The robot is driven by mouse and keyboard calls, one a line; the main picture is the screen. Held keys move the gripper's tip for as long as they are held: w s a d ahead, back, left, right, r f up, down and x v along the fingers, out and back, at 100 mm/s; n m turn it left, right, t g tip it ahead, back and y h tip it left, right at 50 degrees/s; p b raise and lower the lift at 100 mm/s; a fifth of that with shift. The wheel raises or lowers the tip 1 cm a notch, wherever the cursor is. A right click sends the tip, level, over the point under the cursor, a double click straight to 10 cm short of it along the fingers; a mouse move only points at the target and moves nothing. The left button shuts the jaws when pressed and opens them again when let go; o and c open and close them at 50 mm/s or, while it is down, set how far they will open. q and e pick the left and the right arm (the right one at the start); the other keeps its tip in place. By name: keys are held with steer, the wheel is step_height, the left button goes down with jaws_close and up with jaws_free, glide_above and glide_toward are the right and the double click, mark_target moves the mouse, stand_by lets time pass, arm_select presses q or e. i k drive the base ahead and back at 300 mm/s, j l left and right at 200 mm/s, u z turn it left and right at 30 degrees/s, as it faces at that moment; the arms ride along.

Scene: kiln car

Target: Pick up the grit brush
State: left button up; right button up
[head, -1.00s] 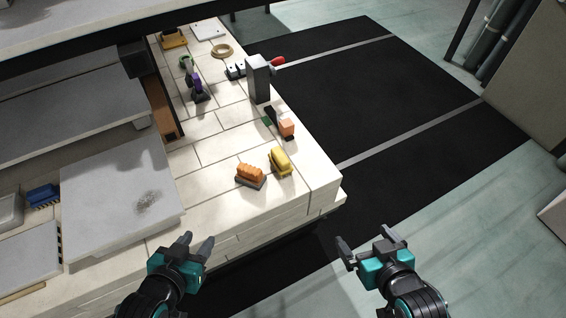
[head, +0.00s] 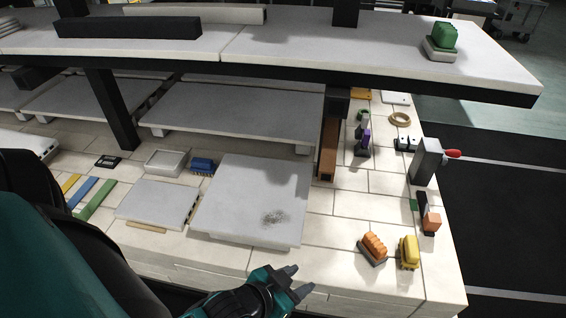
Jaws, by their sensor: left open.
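Several brush-like blocks are in view, and I cannot tell for certain which is the grit brush. A blue one (head: 202,165) with a dark, bristle-like underside lies behind a pale slab (head: 255,185). An orange ribbed one (head: 374,246) and a yellow one (head: 408,250) stand on the brick deck near its front right. A green one (head: 443,37) on a pale base sits on the upper shelf. My left gripper (head: 300,279) is open and empty at the deck's front edge, left of the orange block and apart from it. My right gripper is out of view.
Dark grit (head: 273,217) lies on the pale slab. The upper shelf (head: 300,45) overhangs the back, on dark posts (head: 112,110). A grey upright block (head: 425,162) with a red handle stands at the right edge. Bare brick (head: 330,230) shows beside the slab.

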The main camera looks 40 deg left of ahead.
mark_target(409, 256)
steer(key=i+l, duration=0.15)
steer(key=l, duration=0.15)
steer(key=i+l, duration=0.15)
steer(key=l, duration=0.2)
steer(key=i+l, duration=0.15)
steer(key=l, duration=0.15)
steer(key=i+l+u, duration=0.1)
steer(key=l, duration=0.2)
steer(key=i+l+u, duration=0.2)
steer(key=l, duration=0.35)
